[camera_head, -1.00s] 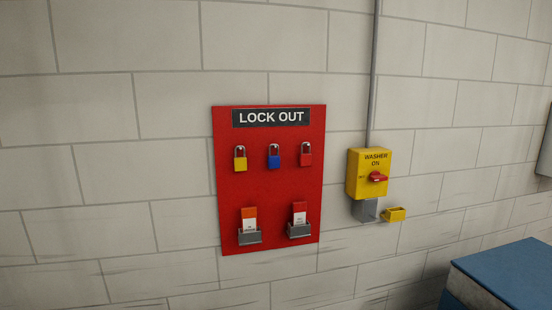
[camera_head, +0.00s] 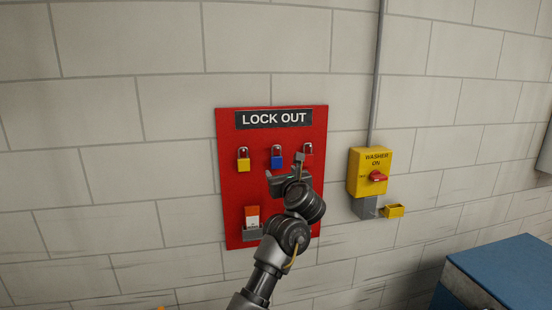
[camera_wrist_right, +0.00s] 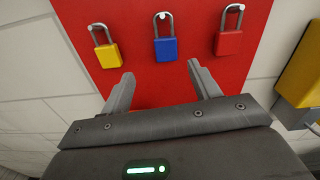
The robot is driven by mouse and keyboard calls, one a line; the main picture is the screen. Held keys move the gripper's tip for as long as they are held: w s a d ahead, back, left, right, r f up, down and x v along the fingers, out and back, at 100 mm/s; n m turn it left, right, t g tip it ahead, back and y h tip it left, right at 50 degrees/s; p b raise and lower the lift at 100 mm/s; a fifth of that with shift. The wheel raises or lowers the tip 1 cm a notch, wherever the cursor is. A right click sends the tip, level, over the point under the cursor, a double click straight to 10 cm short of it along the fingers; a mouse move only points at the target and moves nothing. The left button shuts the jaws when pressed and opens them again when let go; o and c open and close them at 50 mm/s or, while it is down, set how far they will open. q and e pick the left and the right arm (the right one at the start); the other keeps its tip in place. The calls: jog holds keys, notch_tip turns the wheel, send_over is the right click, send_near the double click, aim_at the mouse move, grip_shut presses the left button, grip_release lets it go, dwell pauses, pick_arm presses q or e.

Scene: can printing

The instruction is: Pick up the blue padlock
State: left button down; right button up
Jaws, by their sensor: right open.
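The blue padlock (camera_head: 277,161) hangs by its shackle on the red lockout board (camera_head: 232,200), between a yellow padlock (camera_head: 243,164) and a red padlock (camera_head: 309,149). In the right wrist view the blue padlock (camera_wrist_right: 165,48) hangs from a white peg, just beyond the fingertips and roughly centred between them. My right gripper (camera_head: 284,172) is open and empty, in front of the board just below and right of the blue padlock. Its two fingers (camera_wrist_right: 160,72) point at the board. The red padlock is partly hidden by the gripper in the head view. My left gripper is out of view.
A tag holder (camera_head: 252,232) with a red and white tag sits low on the board; my arm hides the other one. A yellow washer switch box (camera_head: 369,172) with a red knob is on the wall to the right. A blue-topped unit (camera_head: 505,272) stands at lower right.

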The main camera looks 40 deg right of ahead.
aim_at(277, 158)
jog(key=shift+m, duration=0.7)
jog(key=w+d, duration=0.1)
jog(key=w+d+r+p, duration=0.1)
jog(key=w+d+p, duration=0.1)
jog(key=shift+w+r, duration=0.2)
jog(key=shift+r, duration=0.05)
jog(key=shift+w+d+f, duration=0.15)
jog(key=shift+w, duration=0.25)
jog(key=shift+w+d+r+p, duration=0.1)
jog(key=shift+w+r+p, duration=0.15)
jog(key=shift+p, duration=0.15)
jog(key=p+x, duration=0.3)
jog(key=x, duration=0.1)
jog(key=shift+d+p, duration=0.1)
jog(key=shift+p, duration=0.2)
jog(key=shift+w+d+f, duration=0.1)
jog(key=shift+w+d, duration=0.05)
jog(key=shift+w, duration=0.1)
grip_shut()
